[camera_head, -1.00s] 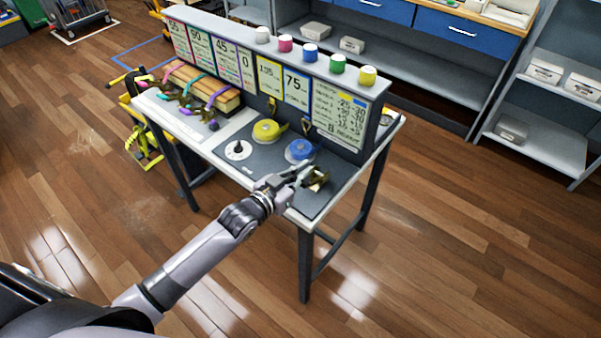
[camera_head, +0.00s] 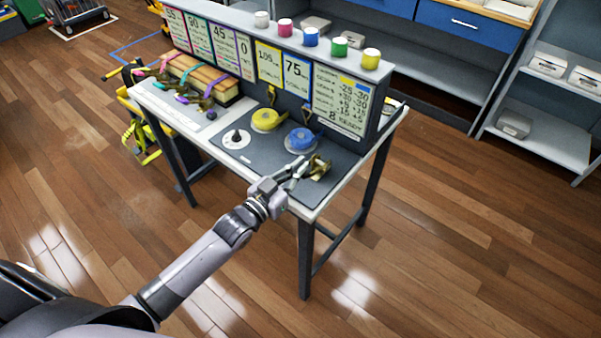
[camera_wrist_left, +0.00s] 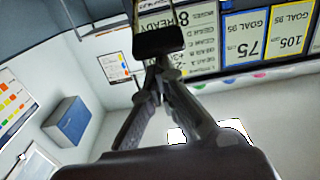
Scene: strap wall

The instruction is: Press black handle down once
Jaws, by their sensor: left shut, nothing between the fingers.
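A brass-coloured ratchet (camera_head: 319,168) sits on the dark mat at the front right of the workbench (camera_head: 340,188). In the left wrist view a black handle (camera_wrist_left: 158,42) shows just beyond the fingertips. I cannot tell whether they touch it. My left gripper (camera_head: 297,170) is shut and empty, just left of the ratchet in the head view. Its fingers also show in the left wrist view (camera_wrist_left: 153,74), converging to a point. The handle is too small to make out in the head view. My right gripper is not in view.
A blue strap reel (camera_head: 301,140), a yellow reel (camera_head: 265,120) and a white dial (camera_head: 236,138) lie on the mat. A panel of signs (camera_head: 340,105) with coloured knobs stands behind. Strapped wooden blocks (camera_head: 205,78) are at the left.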

